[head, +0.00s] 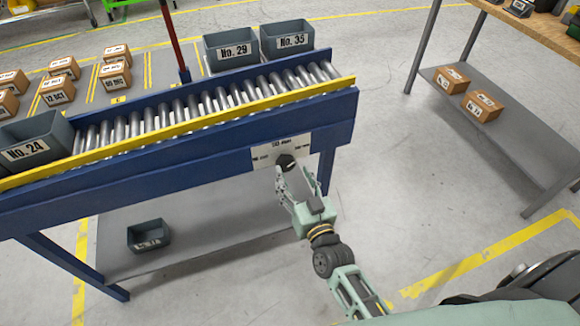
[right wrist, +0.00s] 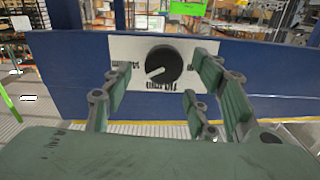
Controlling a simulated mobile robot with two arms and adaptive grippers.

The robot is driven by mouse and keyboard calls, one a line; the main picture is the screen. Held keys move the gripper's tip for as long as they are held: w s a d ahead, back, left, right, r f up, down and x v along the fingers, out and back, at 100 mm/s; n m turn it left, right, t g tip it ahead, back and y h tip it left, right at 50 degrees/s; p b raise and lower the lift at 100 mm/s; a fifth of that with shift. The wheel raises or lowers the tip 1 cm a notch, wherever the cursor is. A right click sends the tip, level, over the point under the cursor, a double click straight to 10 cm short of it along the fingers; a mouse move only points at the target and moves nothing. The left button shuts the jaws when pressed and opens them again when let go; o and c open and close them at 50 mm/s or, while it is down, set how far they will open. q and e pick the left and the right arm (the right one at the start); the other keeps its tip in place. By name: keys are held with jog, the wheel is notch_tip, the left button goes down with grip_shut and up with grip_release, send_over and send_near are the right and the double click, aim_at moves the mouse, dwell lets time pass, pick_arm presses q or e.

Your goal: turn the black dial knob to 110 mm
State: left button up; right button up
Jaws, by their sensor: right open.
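The black dial knob (head: 285,161) sits on a white label plate (head: 265,157) on the blue side of the roller conveyor. In the right wrist view the knob (right wrist: 164,65) is round and black with a white pointer line, and the plate's print appears upside down and too small to read. My right gripper (head: 296,178) is open in front of the knob. In the right wrist view its fingers (right wrist: 155,90) spread to both sides of the knob, and contact with it cannot be made out. My left gripper is not in view.
Another grey bin (head: 149,236) lies on the shelf below. A workbench with a lower shelf (head: 500,110) stands at right. Floor between them is clear.

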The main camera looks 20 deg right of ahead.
aim_at(289, 166)
jog(key=w, duration=0.4)
jog(key=shift+a, duration=0.1)
jog(key=shift+w, duration=0.35)
jog(key=shift+c, duration=0.3)
jog(key=c, duration=1)
jog(key=shift+c, duration=0.2)
